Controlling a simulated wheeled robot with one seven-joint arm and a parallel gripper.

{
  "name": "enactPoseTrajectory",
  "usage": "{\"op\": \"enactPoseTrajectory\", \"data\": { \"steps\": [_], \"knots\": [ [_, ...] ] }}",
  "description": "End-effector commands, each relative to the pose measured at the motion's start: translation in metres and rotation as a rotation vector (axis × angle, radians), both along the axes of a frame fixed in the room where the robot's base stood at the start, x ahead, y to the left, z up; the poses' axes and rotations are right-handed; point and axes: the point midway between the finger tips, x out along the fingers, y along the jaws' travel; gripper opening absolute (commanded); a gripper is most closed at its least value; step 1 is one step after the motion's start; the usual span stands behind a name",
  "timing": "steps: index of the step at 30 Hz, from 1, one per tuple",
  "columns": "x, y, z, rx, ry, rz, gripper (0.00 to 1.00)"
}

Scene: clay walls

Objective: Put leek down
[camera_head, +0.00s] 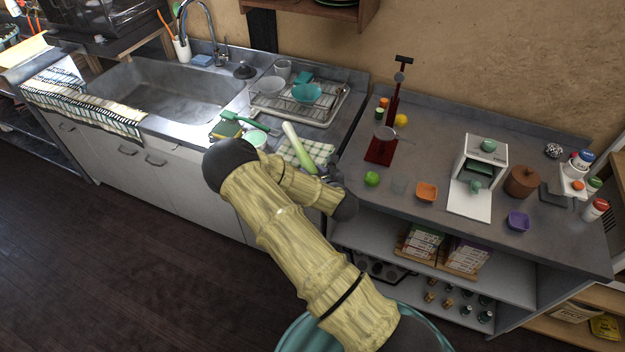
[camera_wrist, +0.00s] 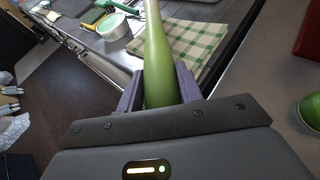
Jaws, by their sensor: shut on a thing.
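The leek (camera_wrist: 158,60) is long, green at the near end and pale toward the far end. My gripper (camera_wrist: 160,88) is shut on its green part, with one purple-grey finger on each side in the wrist view. In the head view the leek (camera_head: 297,145) slants up and left over the counter beside the sink, near a green checked cloth. My arm hides most of the gripper there. The checked cloth (camera_wrist: 184,46) lies behind the leek in the wrist view. I cannot tell whether the leek touches the cloth.
A dish rack (camera_head: 318,112) with bowls stands behind the cloth. The sink (camera_head: 165,88) is farther left. A green apple (camera_head: 371,179) sits on the right counter.

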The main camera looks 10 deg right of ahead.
Motion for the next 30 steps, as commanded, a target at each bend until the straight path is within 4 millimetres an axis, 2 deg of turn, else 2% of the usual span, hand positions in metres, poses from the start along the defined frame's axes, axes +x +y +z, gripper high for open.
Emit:
{"op": "enactPoseTrajectory", "data": {
  "steps": [9,23,24,25,28,30],
  "knots": [
    [0.000,0.000,-0.035,0.001,0.000,0.000,0.09],
    [-0.001,0.000,-0.044,-0.001,0.004,0.000,0.09],
    [-0.001,0.000,-0.045,-0.001,0.005,0.000,0.05],
    [-0.001,0.000,-0.046,-0.001,0.006,0.000,0.38],
    [-0.001,0.000,-0.045,0.000,0.006,-0.001,0.57],
    [-0.001,-0.001,-0.044,-0.001,0.005,-0.003,0.57]
  ]
}}
